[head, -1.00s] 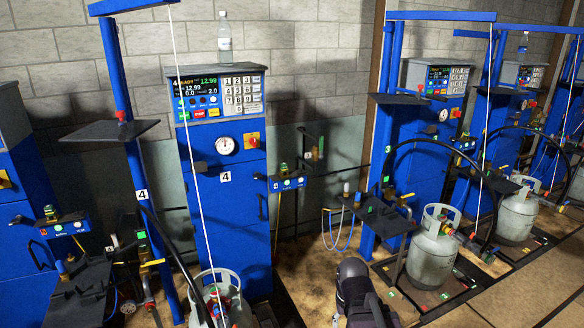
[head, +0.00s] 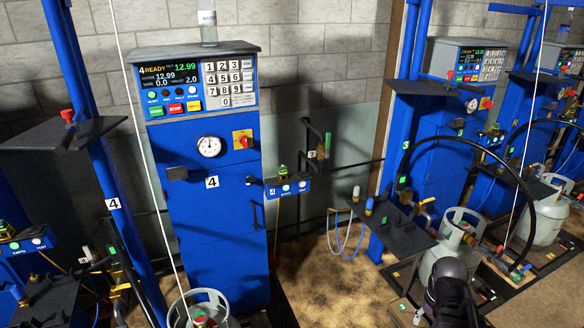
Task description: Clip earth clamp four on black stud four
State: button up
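Station four's blue cabinet (head: 205,235) stands left of centre in the head view, with a "4" plate on its front. A small blue box (head: 287,188) marked 4 sticks out from its right side, with lit green and pale round lights. A small green and dark fitting (head: 283,171) sits on top of this box; I cannot tell whether it is the earth clamp. I cannot make out black stud four for certain. A dark rounded part of my arm shows at the lower right, in front of station three's cylinder. My gripper's fingers are not visible.
A grey gas cylinder (head: 198,312) stands before the cabinet, cut off at the bottom. A black bracket (head: 327,150) marked 3 and a black shelf (head: 392,236) lie to the right. A white cord hangs in front of the cabinet. Brown floor (head: 330,285) is open at centre.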

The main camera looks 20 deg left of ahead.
aim_at(282, 169)
jog(key=u, duration=0.2)
jog(key=i, duration=1.4)
jog(key=u, duration=0.6)
